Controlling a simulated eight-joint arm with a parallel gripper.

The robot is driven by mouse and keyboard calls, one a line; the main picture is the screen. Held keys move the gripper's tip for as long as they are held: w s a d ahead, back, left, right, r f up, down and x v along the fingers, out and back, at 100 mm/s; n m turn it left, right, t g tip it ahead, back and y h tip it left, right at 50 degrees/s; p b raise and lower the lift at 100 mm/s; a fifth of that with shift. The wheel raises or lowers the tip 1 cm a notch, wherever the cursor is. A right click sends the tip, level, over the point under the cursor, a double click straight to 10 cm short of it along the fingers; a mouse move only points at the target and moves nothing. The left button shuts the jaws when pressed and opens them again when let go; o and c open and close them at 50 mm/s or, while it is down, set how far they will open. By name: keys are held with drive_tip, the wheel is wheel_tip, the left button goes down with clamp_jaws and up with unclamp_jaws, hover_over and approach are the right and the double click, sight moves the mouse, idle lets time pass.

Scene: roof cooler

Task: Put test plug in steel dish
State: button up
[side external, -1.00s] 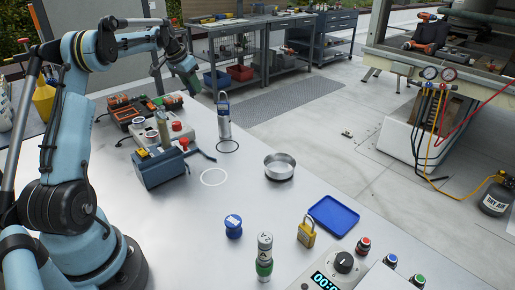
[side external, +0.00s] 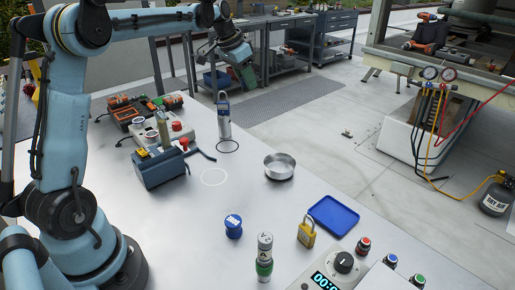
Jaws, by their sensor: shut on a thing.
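The steel dish (side external: 279,167) is a round, shallow metal bowl on the grey worktop, right of centre, and it looks empty. My gripper (side external: 245,76) is raised at the upper middle, above and beyond the dish in the picture and well apart from it. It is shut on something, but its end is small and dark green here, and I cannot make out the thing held. I cannot identify the test plug for certain in this view.
Worktop around the dish is clear.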

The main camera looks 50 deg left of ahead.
drive_tip(key=s+d+f+m+h, duration=0.1)
drive_tip(key=s+d+m, duration=0.25)
drive_tip(key=d, duration=1.05)
drive_tip(key=s+d+m+h, duration=0.15)
drive_tip(key=s+d, duration=0.35)
drive_tip(key=d, duration=0.8)
hover_over(285, 169)
drive_tip(key=s, duration=0.1)
drive_tip(key=shift+g+y, duration=0.25)
drive_tip(key=shift+g, duration=0.05)
drive_tip(key=f, duration=1.2)
drive_tip(key=shift+s+a+f, duration=0.1)
drive_tip(key=shift+s+a, duration=0.1)
drive_tip(key=shift+a, duration=0.15)
drive_tip(key=shift+f, duration=2.05)
drive_tip(key=o, duration=0.6)
drive_tip(key=shift+f, duration=0.15)
drive_tip(key=shift+o, duration=0.8)
